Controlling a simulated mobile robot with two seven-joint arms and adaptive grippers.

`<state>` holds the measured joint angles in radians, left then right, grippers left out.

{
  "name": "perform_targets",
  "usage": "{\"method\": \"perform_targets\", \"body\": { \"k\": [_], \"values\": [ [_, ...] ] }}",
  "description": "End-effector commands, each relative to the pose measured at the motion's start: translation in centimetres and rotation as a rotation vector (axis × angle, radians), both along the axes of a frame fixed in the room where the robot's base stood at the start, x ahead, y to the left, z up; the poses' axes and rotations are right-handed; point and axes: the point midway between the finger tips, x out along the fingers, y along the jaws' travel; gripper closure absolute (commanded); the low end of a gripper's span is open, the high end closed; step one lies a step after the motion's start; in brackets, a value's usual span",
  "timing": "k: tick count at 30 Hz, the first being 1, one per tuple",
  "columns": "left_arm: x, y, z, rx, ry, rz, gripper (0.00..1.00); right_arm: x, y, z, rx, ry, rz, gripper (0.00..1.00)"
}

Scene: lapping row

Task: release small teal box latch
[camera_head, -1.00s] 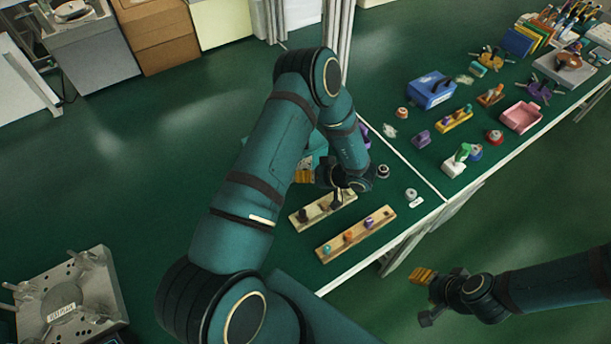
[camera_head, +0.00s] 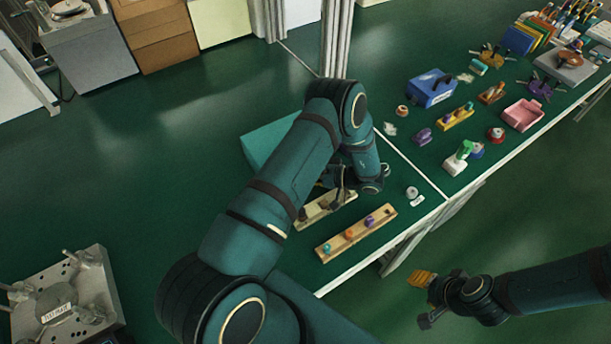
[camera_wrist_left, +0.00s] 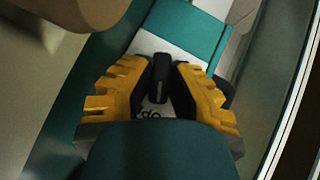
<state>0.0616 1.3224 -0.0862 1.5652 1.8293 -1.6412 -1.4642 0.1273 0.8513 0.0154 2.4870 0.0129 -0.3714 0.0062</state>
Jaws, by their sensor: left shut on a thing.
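A teal box (camera_head: 262,142) shows beyond my left arm in the head view, partly hidden by it. In the left wrist view a teal surface (camera_wrist_left: 187,28) with a white panel and dark lettering lies just beyond the fingers. A small black upright piece (camera_wrist_left: 160,78), looking like a latch, stands between the yellow fingertips of my left gripper (camera_wrist_left: 161,76). The left gripper is shut on this black piece. In the head view my arm hides its fingers. My right gripper (camera_head: 425,298) hangs clear of the table's front edge, its finger gap unclear.
Two wooden strips with knobs, one nearer (camera_head: 356,233) and one farther (camera_head: 325,208), lie in front of my left arm. A blue toolbox (camera_head: 432,90), a pink tray (camera_head: 523,115) and a green-topped stamp (camera_head: 459,157) stand to the right.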

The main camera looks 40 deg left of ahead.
Motion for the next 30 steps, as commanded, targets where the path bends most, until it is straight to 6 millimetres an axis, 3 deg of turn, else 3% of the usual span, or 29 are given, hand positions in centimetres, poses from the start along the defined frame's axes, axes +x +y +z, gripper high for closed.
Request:
{"method": "perform_targets", "body": {
  "k": [16,17,18,19,30],
  "values": [
    [-0.18,0.07,-0.12,0.009,0.030,0.003,1.00,-0.08,0.02,-0.20,0.000,0.002,0.002,0.53],
    [-0.19,0.06,-0.12,0.009,0.030,0.003,0.71,-0.08,0.02,-0.20,0.000,0.002,0.002,0.53],
    [-0.18,0.07,-0.12,0.009,0.030,0.003,0.56,-0.07,0.02,-0.20,0.000,0.002,0.002,0.53],
    [-0.17,0.06,-0.11,0.010,0.030,0.002,0.52,-0.07,0.02,-0.20,0.000,0.002,0.002,0.53],
    [-0.04,0.02,-0.08,0.009,0.025,0.000,0.52,-0.07,0.02,-0.20,0.000,0.002,0.002,0.53]
  ]
}}
